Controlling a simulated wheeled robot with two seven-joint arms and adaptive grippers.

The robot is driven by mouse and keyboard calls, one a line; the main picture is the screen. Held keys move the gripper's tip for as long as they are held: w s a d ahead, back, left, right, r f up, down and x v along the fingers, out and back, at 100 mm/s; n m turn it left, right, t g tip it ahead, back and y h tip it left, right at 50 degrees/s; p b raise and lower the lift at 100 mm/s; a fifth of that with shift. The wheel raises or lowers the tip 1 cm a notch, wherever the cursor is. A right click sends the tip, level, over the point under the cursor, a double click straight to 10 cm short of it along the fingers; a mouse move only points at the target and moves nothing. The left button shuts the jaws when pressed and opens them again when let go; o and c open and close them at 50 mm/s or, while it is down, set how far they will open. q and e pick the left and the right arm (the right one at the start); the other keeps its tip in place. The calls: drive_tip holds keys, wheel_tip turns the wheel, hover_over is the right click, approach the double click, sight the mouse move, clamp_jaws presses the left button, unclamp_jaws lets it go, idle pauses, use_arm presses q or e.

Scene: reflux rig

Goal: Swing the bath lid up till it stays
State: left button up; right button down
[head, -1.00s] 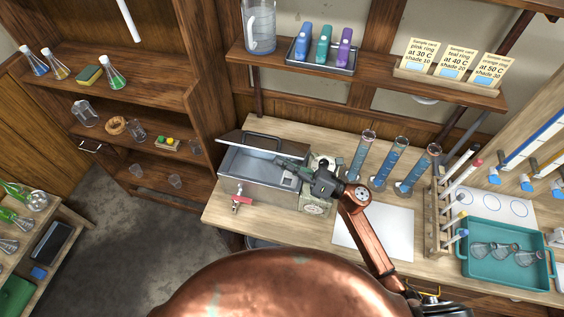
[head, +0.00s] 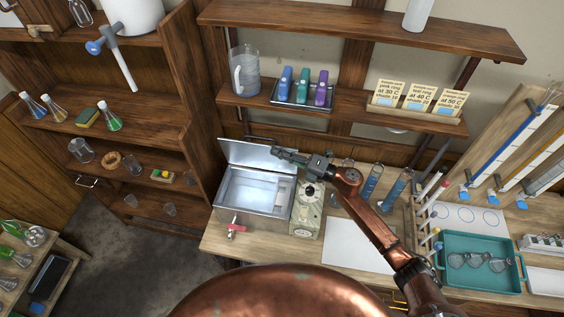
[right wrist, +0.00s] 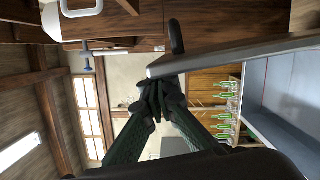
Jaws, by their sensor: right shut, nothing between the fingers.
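The metal bath (head: 224,203) stands at the left end of the bench, with its inside showing. Its lid (head: 250,152) is raised steeply along the back edge. My right gripper (head: 276,151) is shut and empty, with its fingertips at the lid's right side. In the right wrist view my shut fingers (right wrist: 157,92) are right by the lid's edge (right wrist: 225,58); I cannot tell whether they touch. The lid's dark handle (right wrist: 176,37) sticks out on its outer face. My left gripper is not in view.
A control box (head: 307,212) with a dial adjoins the bath's right side. A red tap (head: 236,229) is on its front. Tall cylinders (head: 372,182) stand to the right, partly behind my right arm. A shelf with a bottle tray (head: 303,101) hangs above.

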drive_tip(key=w, duration=0.1)
drive_tip(key=w+m, duration=0.1)
drive_tip(key=w, duration=0.1)
drive_tip(key=shift+w+d+r+m+h+p, duration=0.1)
drive_tip(key=shift+d+r+m+h+p, duration=0.2)
drive_tip(key=shift+d+r+m+p, duration=0.1)
drive_tip(key=shift+w+d+m, duration=0.15)
drive_tip(key=shift+w+m, duration=0.35)
drive_tip(key=shift+w, duration=0.25)
drive_tip(key=shift+f, duration=0.1)
